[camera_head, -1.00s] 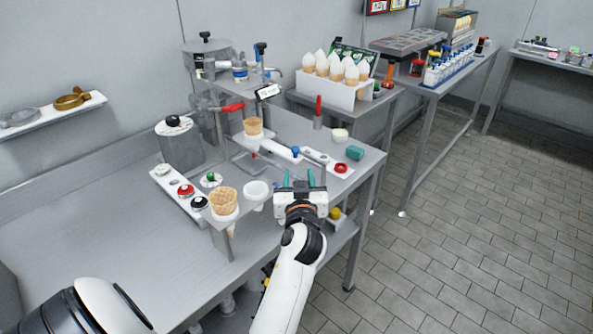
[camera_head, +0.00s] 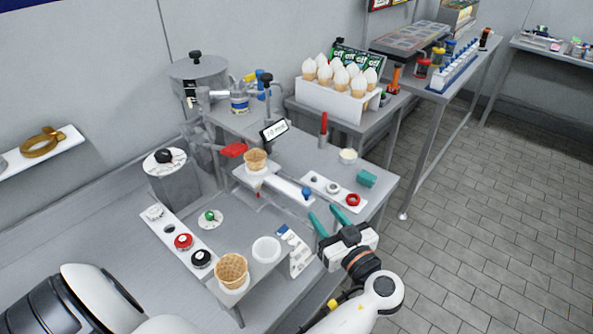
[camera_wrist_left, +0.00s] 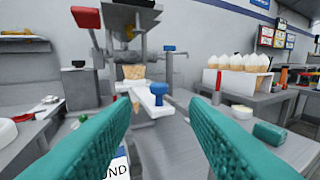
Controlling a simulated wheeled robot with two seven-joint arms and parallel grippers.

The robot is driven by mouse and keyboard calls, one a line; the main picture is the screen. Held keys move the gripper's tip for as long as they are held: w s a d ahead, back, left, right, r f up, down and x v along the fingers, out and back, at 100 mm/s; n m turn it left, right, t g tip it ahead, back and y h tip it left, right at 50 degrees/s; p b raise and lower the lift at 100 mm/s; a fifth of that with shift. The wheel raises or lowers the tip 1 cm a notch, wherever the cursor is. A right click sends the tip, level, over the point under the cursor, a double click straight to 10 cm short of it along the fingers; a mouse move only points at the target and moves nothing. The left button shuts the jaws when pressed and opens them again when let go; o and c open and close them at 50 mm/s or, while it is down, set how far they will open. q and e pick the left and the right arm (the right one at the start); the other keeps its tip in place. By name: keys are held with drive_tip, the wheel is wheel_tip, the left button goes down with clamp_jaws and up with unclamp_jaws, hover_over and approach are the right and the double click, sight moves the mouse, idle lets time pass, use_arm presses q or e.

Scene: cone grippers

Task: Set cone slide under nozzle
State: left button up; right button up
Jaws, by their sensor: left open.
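The cone slide (camera_head: 281,185) is a pale bar with a blue knob (camera_head: 306,193) near its right end. A waffle cone (camera_head: 256,160) stands upright in its left end. In the left wrist view the knob (camera_wrist_left: 161,88) is ahead between my fingers, and the cone (camera_wrist_left: 134,73) stands behind it, below the dispenser (camera_wrist_left: 128,30). I cannot make out the nozzle or whether the cone is aligned with it. My left gripper (camera_head: 328,212) has teal fingers, open and empty, short of the knob and to its right. My right gripper is not in view.
A red lever (camera_head: 233,150) is left of the cone. A rack of filled cones (camera_head: 331,97) stands behind.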

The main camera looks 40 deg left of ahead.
sight(309, 194)
use_arm(q)
drive_tip(key=p+x, duration=0.1)
drive_tip(key=x, duration=0.2)
drive_tip(key=p+x, duration=0.1)
drive_tip(key=x, duration=0.2)
drive_tip(key=p+x, duration=0.1)
drive_tip(key=x, duration=0.2)
drive_tip(key=shift+a+r+p, duration=0.15)
drive_tip(key=shift+r+p, duration=0.15)
drive_tip(key=shift+p, duration=0.05)
drive_tip(key=shift+w+a, duration=0.25)
drive_tip(key=shift+a, duration=0.3)
drive_tip(key=shift+w+a+f, duration=0.1)
drive_tip(key=shift+a+f, duration=0.05)
drive_tip(key=shift+a, duration=0.05)
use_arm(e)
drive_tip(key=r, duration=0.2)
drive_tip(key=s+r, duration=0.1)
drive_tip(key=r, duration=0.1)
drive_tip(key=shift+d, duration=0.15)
use_arm(q)
drive_tip(key=shift+d, duration=0.1)
clamp_jaws()
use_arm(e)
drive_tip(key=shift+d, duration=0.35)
